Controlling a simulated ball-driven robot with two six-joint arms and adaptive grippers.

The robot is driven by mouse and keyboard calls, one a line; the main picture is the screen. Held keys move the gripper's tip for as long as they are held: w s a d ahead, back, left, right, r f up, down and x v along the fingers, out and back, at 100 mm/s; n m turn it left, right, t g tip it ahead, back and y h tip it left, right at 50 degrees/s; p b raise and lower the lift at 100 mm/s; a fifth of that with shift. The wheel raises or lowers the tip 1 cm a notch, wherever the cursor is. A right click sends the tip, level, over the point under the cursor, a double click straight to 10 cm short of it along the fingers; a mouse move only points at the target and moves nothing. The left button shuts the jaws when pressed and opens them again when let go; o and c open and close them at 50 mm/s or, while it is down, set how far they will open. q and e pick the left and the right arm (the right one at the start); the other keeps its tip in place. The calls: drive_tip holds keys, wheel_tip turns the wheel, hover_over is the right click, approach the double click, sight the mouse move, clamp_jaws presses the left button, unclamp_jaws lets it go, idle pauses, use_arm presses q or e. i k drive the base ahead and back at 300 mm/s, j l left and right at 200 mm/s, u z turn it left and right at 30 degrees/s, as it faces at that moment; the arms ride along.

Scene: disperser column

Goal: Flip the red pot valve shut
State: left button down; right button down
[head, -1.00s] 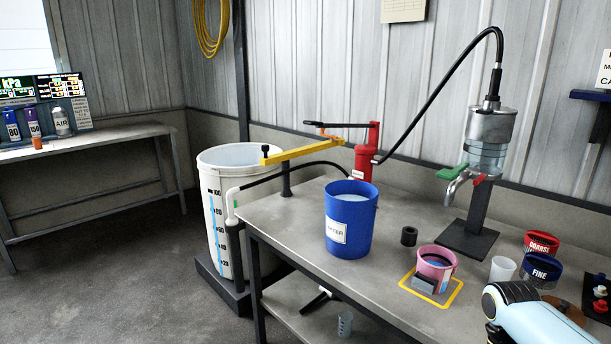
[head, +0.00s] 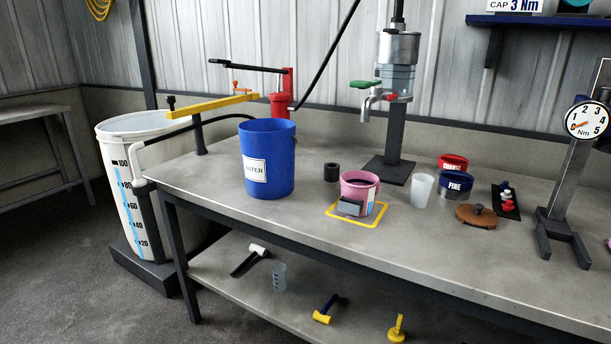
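The pot (head: 397,62) is a metal and clear cylinder held on a dark column above the bench. A small red valve handle (head: 391,97) shows at its lower front, right of the metal spout (head: 368,104). The red handle looks short from here, and I cannot tell whether its valve is open or shut. A green lever (head: 365,84) sticks out to the left above the spout. Neither of my grippers is in view.
A blue water bucket (head: 267,170), a pink cup (head: 358,188) on a yellow-outlined square, a white cup (head: 421,190) and a brown lid (head: 478,215) stand on the bench (head: 300,222). A dial stand (head: 566,190) is at right.

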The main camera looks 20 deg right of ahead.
sight(395, 95)
drive_tip(key=l+z, duration=0.2)
drive_tip(key=l, duration=0.2)
drive_tip(key=i+l+z, duration=0.25)
drive_tip(key=l+z, duration=0.2)
drive_tip(key=l, duration=0.3)
drive_tip(key=l+z, duration=0.45)
drive_tip(key=l, duration=1.05)
